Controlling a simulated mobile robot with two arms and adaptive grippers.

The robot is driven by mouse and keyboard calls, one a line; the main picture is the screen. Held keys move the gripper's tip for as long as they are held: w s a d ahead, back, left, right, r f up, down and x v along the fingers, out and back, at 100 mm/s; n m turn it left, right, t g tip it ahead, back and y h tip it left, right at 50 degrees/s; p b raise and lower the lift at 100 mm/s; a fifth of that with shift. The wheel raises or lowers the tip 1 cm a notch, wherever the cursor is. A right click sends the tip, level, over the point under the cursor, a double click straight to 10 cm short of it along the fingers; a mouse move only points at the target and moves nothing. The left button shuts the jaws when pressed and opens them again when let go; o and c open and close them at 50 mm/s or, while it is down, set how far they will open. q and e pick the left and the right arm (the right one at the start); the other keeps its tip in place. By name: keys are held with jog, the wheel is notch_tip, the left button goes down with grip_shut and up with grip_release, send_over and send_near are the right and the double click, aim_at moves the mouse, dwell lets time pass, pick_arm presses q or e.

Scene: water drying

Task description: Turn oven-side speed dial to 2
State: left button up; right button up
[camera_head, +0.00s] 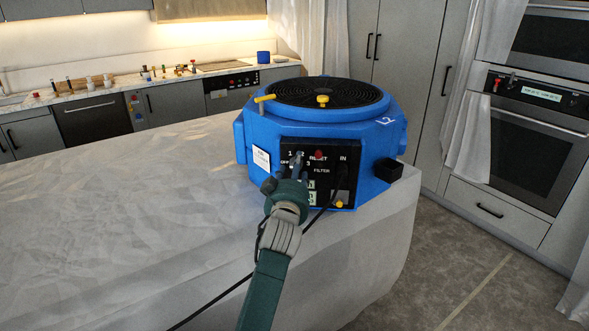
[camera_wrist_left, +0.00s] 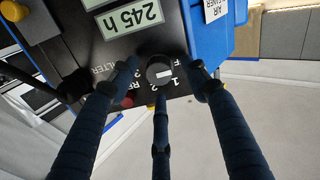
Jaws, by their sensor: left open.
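The blue machine (camera_head: 330,115) stands on a covered table, its black control panel (camera_head: 335,183) facing me. The speed dial (camera_wrist_left: 160,70) is a round black knob with a white mark, beside the printed numbers 1 and 2. The wrist view shows it upside down. My left gripper (camera_head: 296,166) is at the panel and hides the dial in the head view. In the wrist view, my left gripper (camera_wrist_left: 160,84) has its dark fingers spread around the dial, with gaps visible; whether any finger touches it I cannot tell. My right gripper is not in view.
A red reset button (camera_head: 319,155), a filter display (camera_wrist_left: 130,15) and a black cable (camera_head: 338,188) are near the dial. The table (camera_head: 120,200) is clear at left. Ovens (camera_head: 540,110) stand at right.

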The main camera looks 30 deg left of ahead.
pick_arm(q)
jog(key=c, duration=1)
jog(key=shift+r, duration=0.1)
jog(key=shift+c, duration=0.7)
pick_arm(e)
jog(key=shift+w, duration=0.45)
